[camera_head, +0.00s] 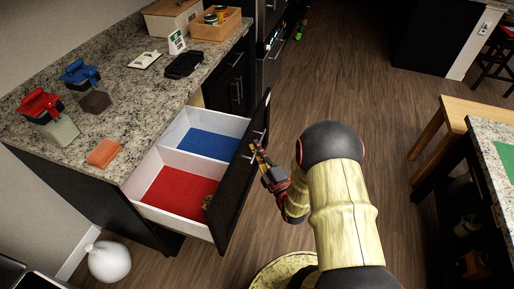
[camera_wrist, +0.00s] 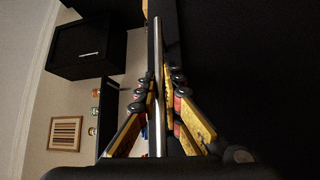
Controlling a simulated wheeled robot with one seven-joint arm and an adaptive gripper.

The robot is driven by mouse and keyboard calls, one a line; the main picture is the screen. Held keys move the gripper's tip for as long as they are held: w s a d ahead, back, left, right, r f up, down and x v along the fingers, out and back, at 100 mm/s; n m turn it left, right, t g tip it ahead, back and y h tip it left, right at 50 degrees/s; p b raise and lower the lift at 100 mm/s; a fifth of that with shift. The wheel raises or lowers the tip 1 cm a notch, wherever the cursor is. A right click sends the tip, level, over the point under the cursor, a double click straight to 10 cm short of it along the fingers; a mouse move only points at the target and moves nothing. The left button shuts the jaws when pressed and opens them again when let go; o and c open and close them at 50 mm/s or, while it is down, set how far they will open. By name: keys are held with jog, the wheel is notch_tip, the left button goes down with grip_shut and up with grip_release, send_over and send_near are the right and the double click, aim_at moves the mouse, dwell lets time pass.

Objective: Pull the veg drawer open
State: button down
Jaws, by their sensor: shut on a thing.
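The veg drawer (camera_head: 173,206) is pulled out from the counter, with white walls, a red-floored front compartment and a blue-floored rear compartment. In the wrist view, the fingers of my gripper (camera_wrist: 159,92) close around the long silver handle bar (camera_wrist: 157,60). My arm comes to the handle from the right.
The granite counter (camera_head: 125,100) holds red-lidded and blue-lidded containers, an orange block (camera_head: 103,153), a black tray (camera_head: 184,64) and wooden boxes. A white bag (camera_head: 109,261) lies on the floor at lower left. A table (camera_head: 490,140) stands at right. Wood floor (camera_head: 350,70) is clear between.

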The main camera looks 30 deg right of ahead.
jog(key=c, duration=2.2)
grip_release()
jog(key=shift+s, duration=0.1)
jog(key=s+a+f, duration=0.1)
jog(key=s, duration=0.6)
jog(key=shift+s+f, duration=0.1)
